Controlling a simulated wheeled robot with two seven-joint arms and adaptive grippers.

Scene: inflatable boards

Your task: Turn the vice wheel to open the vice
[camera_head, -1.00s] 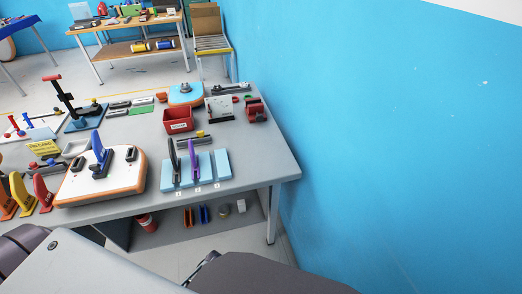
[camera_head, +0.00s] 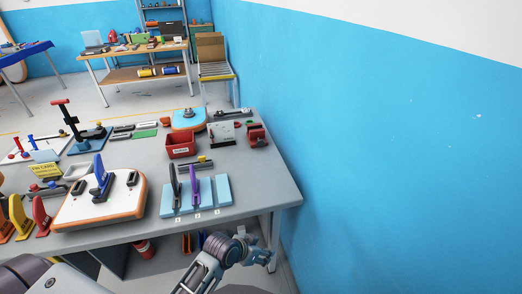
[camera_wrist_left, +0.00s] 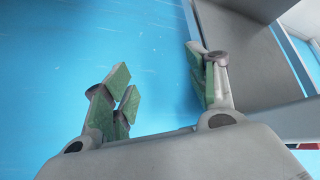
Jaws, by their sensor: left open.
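A small red device (camera_head: 257,136) that looks like the vice stands at the right end of the grey workbench (camera_head: 262,184), towards the back. Its wheel is too small to make out. My left gripper (camera_head: 265,257) is low in front of the bench's right front corner, well apart from the red device. In the left wrist view its green-padded fingers (camera_wrist_left: 158,85) are spread with nothing between them. My right gripper is not in view.
A red bin (camera_head: 181,152), a blue stand with upright tools (camera_head: 196,212) and an orange-edged inflatable board (camera_head: 128,208) crowd the bench. A blue wall (camera_head: 380,150) runs close along the bench's right side.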

